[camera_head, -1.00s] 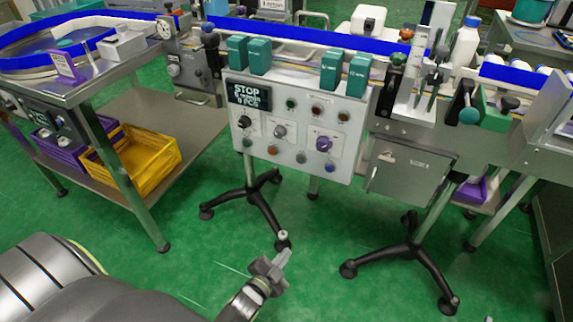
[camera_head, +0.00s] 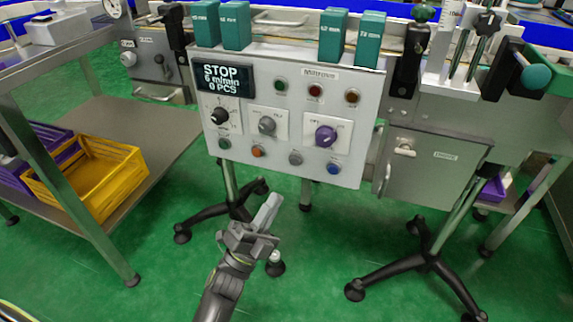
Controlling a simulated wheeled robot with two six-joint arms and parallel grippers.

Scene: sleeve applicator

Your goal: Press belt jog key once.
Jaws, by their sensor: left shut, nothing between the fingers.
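The white control panel (camera_head: 240,160) hangs on the machine's front. Its display (camera_head: 225,79) reads "STOP", "6 m/min", "0 PCS". The bottom row has a green button (camera_head: 224,143), an orange button (camera_head: 258,151), a grey button (camera_head: 295,158) and a blue button (camera_head: 334,168). Their labels are too small to read, so I cannot tell which is the belt jog key. Above them are a black knob (camera_head: 219,115), a grey knob (camera_head: 267,125) and a purple knob (camera_head: 326,135). My left gripper (camera_head: 269,207) is shut and empty, below the panel's lower edge in the picture. My right gripper is not in view.
Three small round fittings, green (camera_head: 280,85), red (camera_head: 315,90) and orange (camera_head: 352,96), line the panel's top. Teal blocks (camera_head: 236,25) stand above it. A steel table (camera_head: 150,135) with a yellow crate (camera_head: 95,180) stands left; a grey box (camera_head: 435,165) is right.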

